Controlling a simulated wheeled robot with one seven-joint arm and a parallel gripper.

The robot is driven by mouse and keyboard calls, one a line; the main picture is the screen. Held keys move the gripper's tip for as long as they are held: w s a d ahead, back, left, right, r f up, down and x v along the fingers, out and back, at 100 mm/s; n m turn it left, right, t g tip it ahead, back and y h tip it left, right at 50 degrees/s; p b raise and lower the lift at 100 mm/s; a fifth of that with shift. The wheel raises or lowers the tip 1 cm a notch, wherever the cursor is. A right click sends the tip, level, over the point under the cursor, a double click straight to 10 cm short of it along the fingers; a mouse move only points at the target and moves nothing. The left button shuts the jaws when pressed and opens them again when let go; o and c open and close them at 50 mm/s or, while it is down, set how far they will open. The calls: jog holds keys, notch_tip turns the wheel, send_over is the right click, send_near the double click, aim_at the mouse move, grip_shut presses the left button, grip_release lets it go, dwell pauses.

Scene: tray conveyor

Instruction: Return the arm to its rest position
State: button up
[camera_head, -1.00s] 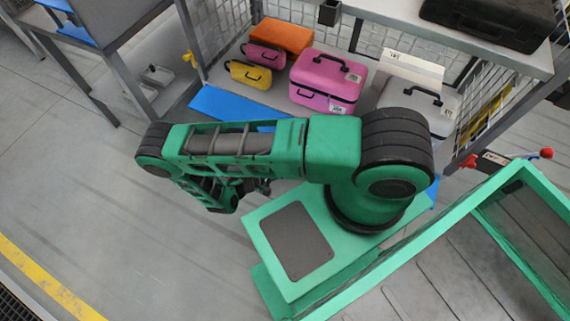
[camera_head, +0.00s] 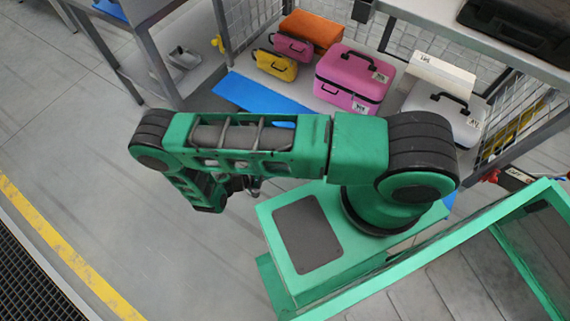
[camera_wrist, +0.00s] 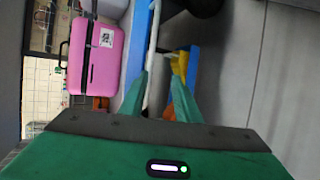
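My green arm lies bent across the middle of the head view, its upper link level and its forearm folded back underneath. My gripper (camera_head: 245,188) hangs below the upper link and is mostly hidden there. In the wrist view my gripper (camera_wrist: 160,78) shows two green fingers held apart, with nothing seen held between them. The floor and shelf goods show beyond the fingers.
A shelf bay holds a pink case (camera_head: 353,78), a white case (camera_head: 447,112), a yellow case (camera_head: 274,65), a smaller pink case (camera_head: 291,46) and an orange case (camera_head: 311,28). A blue strip (camera_head: 250,94) edges it. Open floor (camera_head: 90,170) lies to the left.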

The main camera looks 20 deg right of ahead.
dwell(0.5)
jog(key=w+d+r+m+g+y, duration=0.2)
jog(key=w+r, duration=0.1)
jog(key=r, duration=0.6)
jog(key=w+d+r+m+g+y, duration=0.1)
jog(key=w+d+r, duration=0.15)
jog(key=r, duration=0.65)
jog(key=w+d+r+m+g+y, duration=0.15)
jog(key=w+r, duration=0.25)
jog(key=r, duration=0.5)
jog(key=s+d+r+m+y, duration=0.1)
jog(key=s+d+r+y, duration=0.1)
jog(key=s+d+r, duration=0.4)
jog(key=s+d+r+m+y, duration=0.1)
jog(key=d+r+m+y, duration=0.15)
jog(key=r, duration=0.65)
jog(key=s+d+r+m+y, duration=0.1)
jog(key=s+d+r, duration=0.35)
jog(key=r, duration=0.25)
jog(key=s+d+r+t+y, duration=0.1)
jog(key=s+r, duration=0.2)
jog(key=s, duration=0.4)
jog(key=s+d+r+m+t+y, duration=0.1)
jog(key=s+r+y, duration=0.1)
jog(key=s, duration=0.5)
jog(key=shift+r, duration=0.5)
jog(key=shift+d+t, duration=0.1)
jog(key=shift+t, duration=0.15)
